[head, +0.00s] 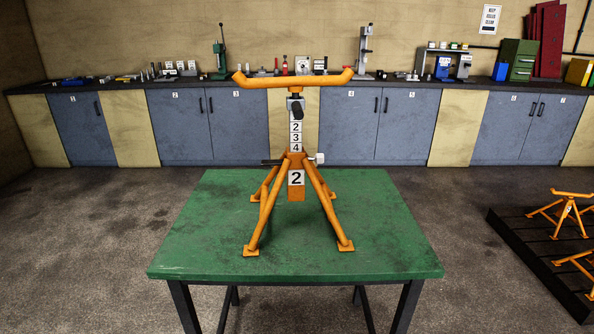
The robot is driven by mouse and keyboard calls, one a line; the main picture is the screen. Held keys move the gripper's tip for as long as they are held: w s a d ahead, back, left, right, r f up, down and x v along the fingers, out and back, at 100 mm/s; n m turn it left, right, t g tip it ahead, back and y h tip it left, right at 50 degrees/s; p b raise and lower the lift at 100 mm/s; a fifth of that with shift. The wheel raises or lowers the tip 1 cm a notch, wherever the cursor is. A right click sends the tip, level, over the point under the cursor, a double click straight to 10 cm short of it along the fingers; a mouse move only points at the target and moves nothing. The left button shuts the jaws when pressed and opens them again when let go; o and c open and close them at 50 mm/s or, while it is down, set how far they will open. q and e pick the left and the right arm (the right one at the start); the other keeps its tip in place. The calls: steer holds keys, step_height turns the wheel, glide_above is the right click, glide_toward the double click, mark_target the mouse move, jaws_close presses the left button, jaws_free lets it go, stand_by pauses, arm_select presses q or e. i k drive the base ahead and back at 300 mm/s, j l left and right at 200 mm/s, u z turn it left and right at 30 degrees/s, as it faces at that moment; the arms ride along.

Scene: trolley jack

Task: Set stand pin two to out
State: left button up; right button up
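An orange axle stand (296,178) marked with a large 2 stands upright on a green table (195,235), its splayed legs on the tabletop. Its raised column (296,128) carries labels 2, 3 and 4 and a wide orange crossbar (293,81). At the collar, a dark rod (271,161) sticks out on the left and a pale knob (319,158) on the right. They look like the two ends of one pin; its middle is hidden by the collar. A dark knob (297,109) sits higher on the column. Neither of my grippers is in view.
The tabletop is clear around the stand. A dark slatted pallet (530,255) with more orange stands (566,212) is on the floor at the right. A long workbench with grey cabinets (380,125) and tools runs along the back wall.

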mark_target(318, 158)
steer(key=i+l+u, duration=0.25)
steer(key=l, duration=0.5)
steer(key=l+u, duration=0.25)
steer(key=l, duration=0.45)
